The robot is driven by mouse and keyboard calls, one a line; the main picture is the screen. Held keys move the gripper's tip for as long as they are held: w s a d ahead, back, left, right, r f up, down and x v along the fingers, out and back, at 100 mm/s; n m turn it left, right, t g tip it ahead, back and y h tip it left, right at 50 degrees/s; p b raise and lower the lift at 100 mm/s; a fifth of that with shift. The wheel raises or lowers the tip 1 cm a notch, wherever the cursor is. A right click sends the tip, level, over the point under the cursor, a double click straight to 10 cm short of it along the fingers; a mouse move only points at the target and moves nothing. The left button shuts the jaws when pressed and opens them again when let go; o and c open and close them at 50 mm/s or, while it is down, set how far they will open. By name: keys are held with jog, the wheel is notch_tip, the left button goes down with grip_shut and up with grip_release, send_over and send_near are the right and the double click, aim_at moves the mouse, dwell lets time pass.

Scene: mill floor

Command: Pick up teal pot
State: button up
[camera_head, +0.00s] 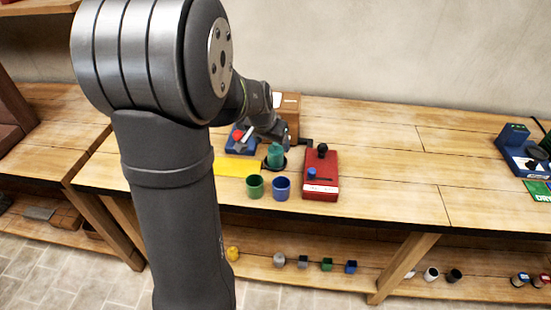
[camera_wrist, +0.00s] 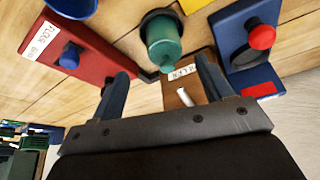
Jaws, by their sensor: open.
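The teal pot (camera_head: 275,154) stands upright in a round black dish (camera_head: 265,166) on the wooden bench. In the wrist view the teal pot (camera_wrist: 164,42) shows at the top centre, with the dark rim of the dish (camera_wrist: 146,20) around it. My gripper (camera_head: 284,136) is just behind and beside the pot in the head view. In the wrist view the fingers of my gripper (camera_wrist: 164,66) are apart with no object held between them. The pot appears just beyond the fingertips; I cannot tell the exact gap.
A red box (camera_head: 321,173) with knobs stands right of the pot. A green cup (camera_head: 254,187) and a blue cup (camera_head: 281,188) stand in front. A yellow sheet (camera_head: 236,166), a blue device (camera_head: 240,140) and a brown box (camera_head: 291,106) are close by.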

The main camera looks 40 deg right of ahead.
aim_at(275, 150)
jog(key=shift+w+x, duration=0.2)
jog(key=shift+x, duration=2.15)
jog(key=shift+w+x, duration=0.15)
jog(key=shift+x, duration=2.2)
jog(key=shift+r, duration=0.1)
jog(key=shift+c, duration=0.4)
jog(key=c, duration=1.3)
jog(key=shift+c, duration=0.2)
jog(key=shift+r, duration=0.1)
